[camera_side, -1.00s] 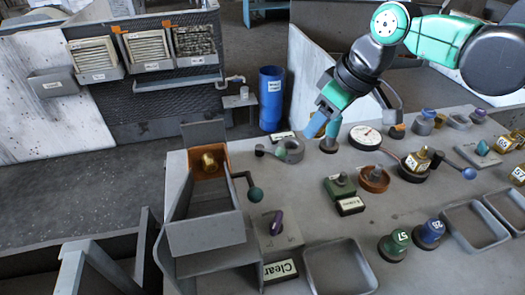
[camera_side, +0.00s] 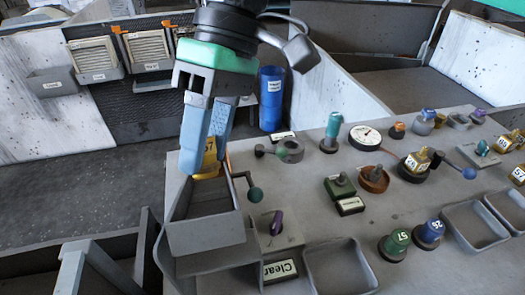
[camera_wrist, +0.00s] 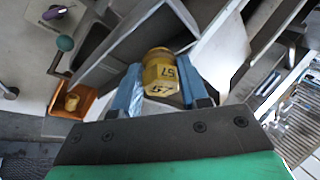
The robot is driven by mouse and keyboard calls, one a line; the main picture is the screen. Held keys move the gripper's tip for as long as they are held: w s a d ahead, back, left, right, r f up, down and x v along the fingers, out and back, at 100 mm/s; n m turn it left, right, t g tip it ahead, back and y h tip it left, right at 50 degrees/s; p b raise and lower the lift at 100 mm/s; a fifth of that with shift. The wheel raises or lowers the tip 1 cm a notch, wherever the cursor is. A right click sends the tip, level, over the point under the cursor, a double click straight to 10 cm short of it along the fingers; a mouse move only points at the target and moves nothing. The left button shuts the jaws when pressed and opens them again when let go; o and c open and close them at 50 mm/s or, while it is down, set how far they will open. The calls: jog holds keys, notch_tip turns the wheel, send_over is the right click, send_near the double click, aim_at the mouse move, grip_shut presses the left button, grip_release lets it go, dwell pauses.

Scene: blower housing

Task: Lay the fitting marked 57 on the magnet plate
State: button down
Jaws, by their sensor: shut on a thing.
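My gripper (camera_side: 204,170) is shut on a yellow fitting (camera_side: 210,158), held over the grey trough at the left end of the bench. In the wrist view the same fitting (camera_wrist: 160,72), marked 57, sits between the two blue fingers (camera_wrist: 163,92). A green cylindrical piece (camera_side: 397,241) at the front right also carries a label that seems to read 57. I cannot tell which surface is the magnet plate. In the side view the gripper hides most of the orange box.
The grey trough (camera_side: 205,237) lies below my gripper. A lever with a dark green knob (camera_side: 255,195) and a purple-handled switch (camera_side: 277,223) stand close by. An empty tray (camera_side: 370,280) is at the front.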

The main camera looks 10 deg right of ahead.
jog(key=shift+s+a, duration=0.35)
jog(key=shift+f+g, duration=0.2)
jog(key=shift+g, duration=0.1)
jog(key=shift+f, duration=2.3)
jog(key=shift+c, duration=0.2)
grip_release()
jog(key=shift+r, duration=3.8)
